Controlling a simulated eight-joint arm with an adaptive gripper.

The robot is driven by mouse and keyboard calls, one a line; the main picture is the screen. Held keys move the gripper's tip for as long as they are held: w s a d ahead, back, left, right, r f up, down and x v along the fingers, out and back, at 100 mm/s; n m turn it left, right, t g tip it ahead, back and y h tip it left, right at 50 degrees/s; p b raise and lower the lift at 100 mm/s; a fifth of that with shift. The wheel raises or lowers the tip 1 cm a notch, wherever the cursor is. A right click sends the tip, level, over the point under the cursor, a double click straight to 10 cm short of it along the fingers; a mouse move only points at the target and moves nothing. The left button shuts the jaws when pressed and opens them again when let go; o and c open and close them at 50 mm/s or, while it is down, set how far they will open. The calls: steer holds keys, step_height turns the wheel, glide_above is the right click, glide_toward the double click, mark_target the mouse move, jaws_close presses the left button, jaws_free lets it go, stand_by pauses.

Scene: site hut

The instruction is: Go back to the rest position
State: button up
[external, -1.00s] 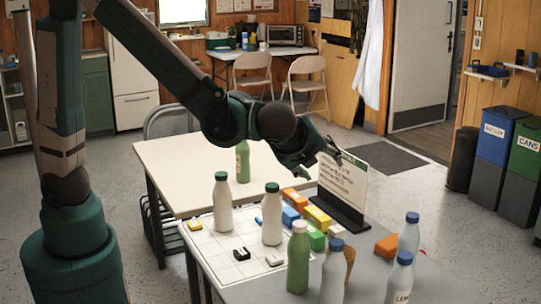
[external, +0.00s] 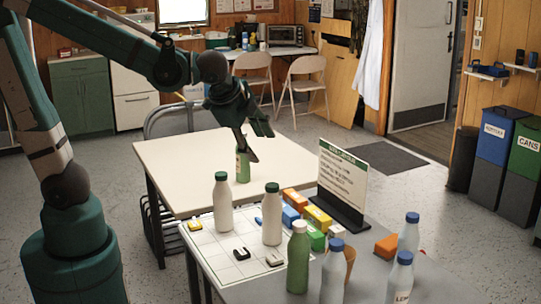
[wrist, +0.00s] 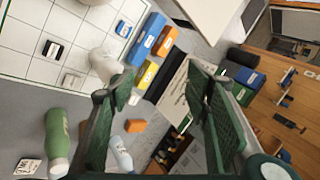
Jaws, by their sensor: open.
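My gripper (external: 258,146) hangs over the cream table (external: 185,160) with its fingers pointing down and a little right. It is open, and in the wrist view its two green fingers (wrist: 160,80) are spread wide with nothing held between them. In the external view the fingers overlap the top of a green bottle (external: 243,168) on the cream table. I cannot tell how far apart they are in depth. The bottle's cap is hidden behind the fingers.
On the grey front table stand white bottles (external: 223,206), a green bottle (external: 298,260), blue-capped bottles (external: 334,275), coloured boxes (external: 317,217) and a sign (external: 342,178). A white grid board (external: 215,250) lies at its left. Folding chairs (external: 304,85) stand behind.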

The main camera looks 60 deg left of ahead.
steer(key=s+a+n+h, duration=0.3)
steer(key=s+a+n, duration=0.5)
steer(key=s+n, duration=0.3)
steer(key=shift+s+a+f+t, duration=0.25)
steer(key=shift+s+t, duration=0.15)
steer(key=shift+s, duration=0.65)
stand_by(0.4)
